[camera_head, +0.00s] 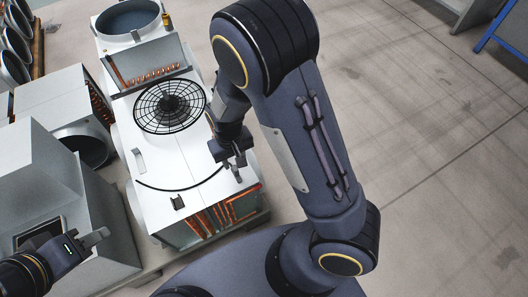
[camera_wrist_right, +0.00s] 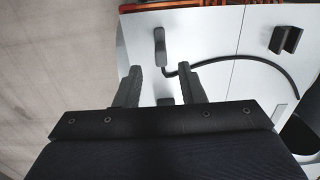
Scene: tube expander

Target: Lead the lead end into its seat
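The black lead (camera_head: 180,189) lies in a shallow curve on the white top of a metal unit. In the right wrist view the lead (camera_wrist_right: 250,61) curves to the right, and its near end (camera_wrist_right: 170,73) lies close to my right fingertips, not visibly gripped. My right gripper (camera_head: 235,153) is above the unit's right edge; its two fingers stand apart with nothing held between them (camera_wrist_right: 160,80). A dark grey upright piece (camera_wrist_right: 160,46) stands just beyond the lead end. A black notched block (camera_wrist_right: 286,40) stands farther right, also in the head view (camera_head: 177,202). I cannot tell which is the seat. My left gripper (camera_head: 92,240) looks open and empty.
A round black fan grille (camera_head: 170,107) sits on the white unit (camera_head: 150,150). Copper pipes (camera_head: 215,218) show at its front. Grey metal housings (camera_head: 50,180) stand to the left, near my left gripper. The floor at the right is mostly clear.

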